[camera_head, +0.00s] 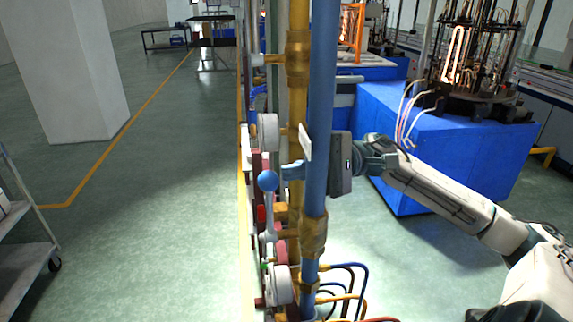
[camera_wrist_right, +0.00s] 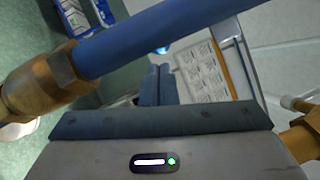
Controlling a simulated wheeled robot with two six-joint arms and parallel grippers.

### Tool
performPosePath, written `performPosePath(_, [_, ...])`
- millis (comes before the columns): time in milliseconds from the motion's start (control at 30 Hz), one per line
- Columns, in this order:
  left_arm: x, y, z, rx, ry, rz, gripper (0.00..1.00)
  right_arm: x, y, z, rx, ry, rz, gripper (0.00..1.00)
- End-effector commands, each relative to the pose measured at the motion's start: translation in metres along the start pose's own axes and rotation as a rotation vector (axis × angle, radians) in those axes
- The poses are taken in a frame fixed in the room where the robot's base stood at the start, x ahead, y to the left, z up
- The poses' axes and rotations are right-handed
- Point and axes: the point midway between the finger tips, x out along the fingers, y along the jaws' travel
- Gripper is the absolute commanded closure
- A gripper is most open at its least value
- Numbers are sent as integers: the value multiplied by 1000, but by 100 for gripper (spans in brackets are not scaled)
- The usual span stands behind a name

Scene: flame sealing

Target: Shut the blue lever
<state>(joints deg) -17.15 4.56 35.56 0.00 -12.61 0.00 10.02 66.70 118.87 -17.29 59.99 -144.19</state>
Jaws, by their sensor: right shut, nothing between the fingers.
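The blue lever (camera_head: 268,181) has a round blue knob on a grey handle that stands upright from a valve on the pipe rack. In the right wrist view, part of a blue round shape, probably the knob (camera_wrist_right: 163,49), shows beyond the fingertips. My right gripper (camera_head: 287,172) reaches from the right behind the thick blue pipe (camera_head: 320,100). Its fingertips show just right of the knob and look a small gap apart from it. In the wrist view its fingers (camera_wrist_right: 157,82) are together and empty. My left gripper is not in view.
The blue pipe also crosses the wrist view (camera_wrist_right: 150,38), with a brass fitting (camera_wrist_right: 45,82). A yellow pipe (camera_head: 298,90) and round gauges (camera_head: 267,132) stand close by. Coloured hoses (camera_head: 350,280) hang below. A white label plate (camera_wrist_right: 205,72) is near the fingers. Floor left is open.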

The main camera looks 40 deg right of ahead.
Motion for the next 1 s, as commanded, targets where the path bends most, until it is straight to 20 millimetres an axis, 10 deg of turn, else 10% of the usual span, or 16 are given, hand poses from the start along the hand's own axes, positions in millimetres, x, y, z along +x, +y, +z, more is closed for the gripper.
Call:
performPosePath(733, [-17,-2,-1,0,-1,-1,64,23,0,0,1,1,0,100])
performPosePath(1000, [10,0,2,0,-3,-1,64,24,6,-1,-30,-2,14,100])
